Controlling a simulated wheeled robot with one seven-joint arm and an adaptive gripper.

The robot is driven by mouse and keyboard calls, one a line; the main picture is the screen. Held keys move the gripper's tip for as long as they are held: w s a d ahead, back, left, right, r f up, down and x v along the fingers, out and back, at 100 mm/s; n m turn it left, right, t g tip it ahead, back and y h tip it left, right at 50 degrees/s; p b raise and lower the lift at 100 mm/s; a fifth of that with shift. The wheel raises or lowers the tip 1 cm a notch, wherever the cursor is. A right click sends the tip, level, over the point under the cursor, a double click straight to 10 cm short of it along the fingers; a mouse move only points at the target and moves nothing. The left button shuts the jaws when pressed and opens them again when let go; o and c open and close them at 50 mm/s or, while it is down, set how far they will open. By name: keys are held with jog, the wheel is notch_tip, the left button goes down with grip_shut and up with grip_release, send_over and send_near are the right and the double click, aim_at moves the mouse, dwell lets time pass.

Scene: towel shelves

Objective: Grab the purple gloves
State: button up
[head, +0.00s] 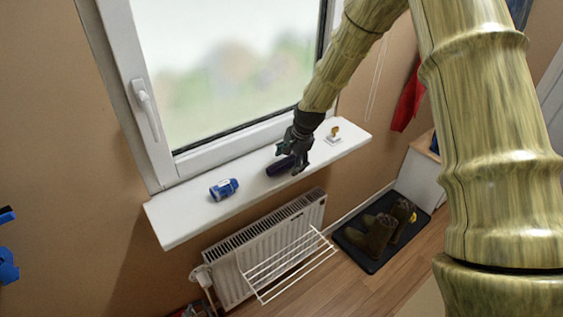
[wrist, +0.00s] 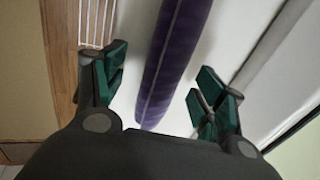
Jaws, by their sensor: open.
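The purple gloves (head: 281,166) show as a dark purple roll lying on the white windowsill, partly hidden by my gripper in the head view. In the wrist view the purple roll (wrist: 172,62) runs lengthwise between my two fingers, with a pale seam along it. My gripper (head: 298,158) is above the sill at the roll. It also shows in the wrist view (wrist: 160,92), with its green-padded fingers open to either side of the roll. A gap shows between each finger and the roll.
A blue bottle-like object (head: 224,189) lies on the windowsill (head: 180,221) to the left. A small yellow item on a white base (head: 334,134) stands to the right. Window glass is behind. A radiator (head: 262,245) with a white drying rack (head: 288,266) is below. Boots (head: 379,233) stand on a dark mat.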

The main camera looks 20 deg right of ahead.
jog(key=c, duration=1.1)
jog(key=shift+c, duration=0.2)
jog(key=shift+r, duration=0.1)
